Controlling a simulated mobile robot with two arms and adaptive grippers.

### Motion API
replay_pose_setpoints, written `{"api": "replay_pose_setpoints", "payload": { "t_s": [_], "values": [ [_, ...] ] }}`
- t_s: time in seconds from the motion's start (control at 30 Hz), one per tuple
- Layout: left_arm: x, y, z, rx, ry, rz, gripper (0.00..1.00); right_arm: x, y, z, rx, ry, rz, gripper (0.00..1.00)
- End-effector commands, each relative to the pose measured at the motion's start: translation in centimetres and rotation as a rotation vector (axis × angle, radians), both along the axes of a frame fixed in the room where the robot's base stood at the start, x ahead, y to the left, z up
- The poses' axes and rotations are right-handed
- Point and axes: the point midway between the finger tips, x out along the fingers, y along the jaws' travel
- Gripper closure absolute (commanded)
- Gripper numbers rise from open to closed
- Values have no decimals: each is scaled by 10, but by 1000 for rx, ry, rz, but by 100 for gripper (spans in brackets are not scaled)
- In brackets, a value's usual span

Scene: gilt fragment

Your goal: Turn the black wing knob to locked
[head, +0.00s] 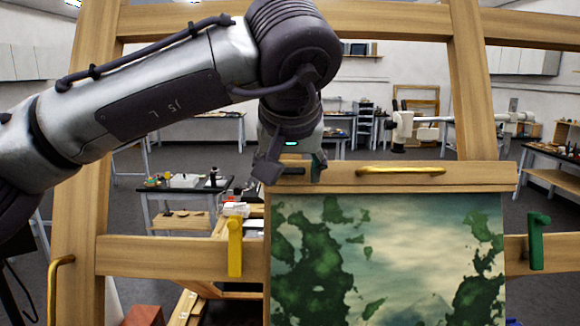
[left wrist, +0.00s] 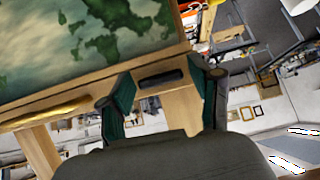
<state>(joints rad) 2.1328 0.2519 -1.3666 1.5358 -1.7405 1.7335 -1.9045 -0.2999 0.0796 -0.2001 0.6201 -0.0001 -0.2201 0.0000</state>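The black wing knob (left wrist: 160,79) is a dark oblong bar on the wooden rail above the green and cream painting (left wrist: 80,40). It lies roughly lengthwise along the rail. In the head view the knob (head: 292,171) shows partly, at the rail's left end, behind my gripper. My left gripper (head: 291,174) points down there with its fingers apart. In the left wrist view the left gripper (left wrist: 162,88) has one green-padded finger on each side of the knob, with gaps visible between pads and knob. Whether the fingers reach the knob's depth is unclear. My right gripper is out of view.
A brass handle (head: 400,170) sits on the same rail, right of the knob. A yellow lever (head: 235,247) and a green lever (head: 537,240) hang on the frame at either side of the painting (head: 390,265). Wooden posts surround it; workbenches stand behind.

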Motion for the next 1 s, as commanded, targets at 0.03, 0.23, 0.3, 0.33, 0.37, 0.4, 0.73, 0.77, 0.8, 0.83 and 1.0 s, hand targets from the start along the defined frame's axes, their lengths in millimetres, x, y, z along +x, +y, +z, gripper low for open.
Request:
{"api": "replay_pose_setpoints", "payload": {
  "t_s": [0.03, 0.23, 0.3, 0.33, 0.37, 0.4, 0.73, 0.77, 0.8, 0.83, 1.0],
  "values": [
    [0, 0, 1, -1, -1, 0, 27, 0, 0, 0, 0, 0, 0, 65],
    [0, 0, 1, -3, -3, 0, 27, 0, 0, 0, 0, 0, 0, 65],
    [0, 0, 2, -4, -3, 1, 27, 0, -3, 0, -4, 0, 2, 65],
    [-1, 0, 3, -4, -4, 1, 27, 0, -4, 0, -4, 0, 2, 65],
    [-2, 0, 4, -4, -4, 1, 27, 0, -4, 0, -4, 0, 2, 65],
    [-4, 0, 7, -4, -5, 1, 27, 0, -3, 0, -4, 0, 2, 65],
    [-46, -1, 54, -4, -7, -1, 27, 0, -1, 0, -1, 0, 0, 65],
    [-50, -1, 59, -4, -6, -1, 27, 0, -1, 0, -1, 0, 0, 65],
    [-55, -1, 64, -4, -6, -1, 27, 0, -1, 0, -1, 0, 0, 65],
    [-59, -1, 68, -3, -6, 0, 27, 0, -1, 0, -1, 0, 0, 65],
    [-74, -1, 85, -2, -4, 1, 27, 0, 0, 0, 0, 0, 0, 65]
  ]
}}
